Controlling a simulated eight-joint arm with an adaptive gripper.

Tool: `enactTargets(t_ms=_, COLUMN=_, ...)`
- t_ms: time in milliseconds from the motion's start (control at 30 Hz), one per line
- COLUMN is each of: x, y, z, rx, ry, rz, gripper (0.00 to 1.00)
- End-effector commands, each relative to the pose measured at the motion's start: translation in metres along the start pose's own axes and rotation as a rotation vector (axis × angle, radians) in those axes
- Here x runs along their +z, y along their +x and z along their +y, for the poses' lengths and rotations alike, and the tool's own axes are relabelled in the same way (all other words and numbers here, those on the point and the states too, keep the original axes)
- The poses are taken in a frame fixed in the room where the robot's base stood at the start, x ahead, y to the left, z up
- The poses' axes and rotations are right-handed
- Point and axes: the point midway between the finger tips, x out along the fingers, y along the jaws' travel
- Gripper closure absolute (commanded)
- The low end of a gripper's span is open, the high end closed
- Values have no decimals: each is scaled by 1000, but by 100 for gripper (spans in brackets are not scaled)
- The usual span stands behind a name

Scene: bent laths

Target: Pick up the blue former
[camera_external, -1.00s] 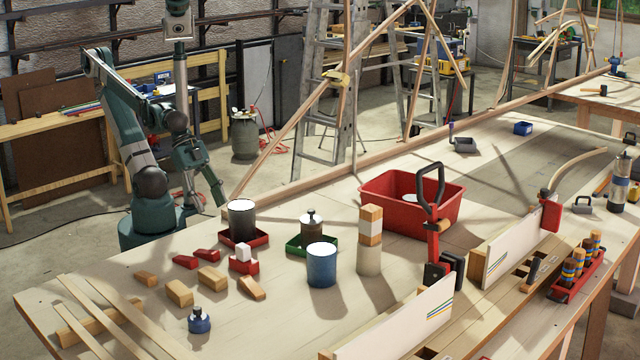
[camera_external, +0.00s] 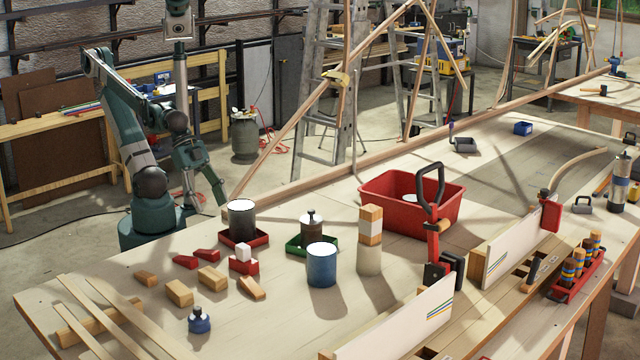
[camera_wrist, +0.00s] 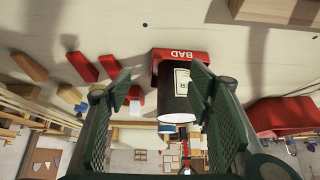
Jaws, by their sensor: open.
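A blue cylinder with a white top (camera_external: 321,265), apparently the blue former, stands upright on the bench in the external view. A small blue pot with a dark knob (camera_external: 199,321) stands nearer the front left. My gripper (camera_wrist: 172,112) is open and empty in the wrist view. A dark labelled cylinder (camera_wrist: 178,88) shows between its fingers, beyond them, with a red tray marked BAD (camera_wrist: 200,54).
A red bin (camera_external: 390,190) is behind. Wooden blocks (camera_external: 180,292) and red wedges lie left.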

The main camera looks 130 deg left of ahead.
Motion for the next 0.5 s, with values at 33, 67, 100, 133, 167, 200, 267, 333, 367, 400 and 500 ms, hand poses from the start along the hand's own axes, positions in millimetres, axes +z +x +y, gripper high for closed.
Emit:
enactTargets(t_ms=33, x=0, y=0, z=0, rx=0, ry=0, rz=0, gripper=48)
enactTargets(t_ms=67, x=0, y=0, z=0, rx=0, ry=0, rz=0, gripper=48)
enactTargets(t_ms=100, x=0, y=0, z=0, rx=0, ry=0, rz=0, gripper=48)
enactTargets(t_ms=133, x=0, y=0, z=0, rx=0, ry=0, rz=0, gripper=48)
enactTargets(t_ms=167, x=0, y=0, z=0, rx=0, ry=0, rz=0, gripper=48)
enactTargets(t_ms=200, x=0, y=0, z=0, rx=0, ry=-1, rz=0, gripper=48)
enactTargets(t_ms=267, x=-1, y=0, z=0, rx=1, ry=-3, rz=-1, gripper=48)
enactTargets(t_ms=333, x=-4, y=-1, z=1, rx=3, ry=-10, rz=-3, gripper=48)
enactTargets(t_ms=367, x=-6, y=-1, z=2, rx=4, ry=-14, rz=-4, gripper=48)
enactTargets(t_ms=400, x=-8, y=-2, z=2, rx=6, ry=-21, rz=-7, gripper=48)
enactTargets(t_ms=500, x=-18, y=-4, z=5, rx=12, ry=-46, rz=-14, gripper=48)
